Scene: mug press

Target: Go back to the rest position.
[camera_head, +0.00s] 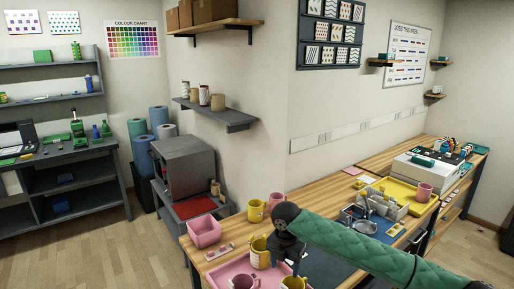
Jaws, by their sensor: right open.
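My right arm, in a green sleeve, crosses the lower right of the head view. My right gripper (287,264) points down over the wooden bench (330,195) near the pink tray (222,273); its jaws are open. A yellow mug (260,254) with a pale wrap stands just left of the gripper; I cannot tell whether they touch. A pink mug (243,282) and another yellow mug (293,283) show at the bottom edge, partly cut off. My left gripper is not in view.
A pink bin (204,232) stands at the bench's left end. A yellow mug (256,210) and a pink mug (276,200) stand behind the gripper. A mug press (370,210) and a white machine (428,170) are farther right. A wall shelf (215,113) hangs above.

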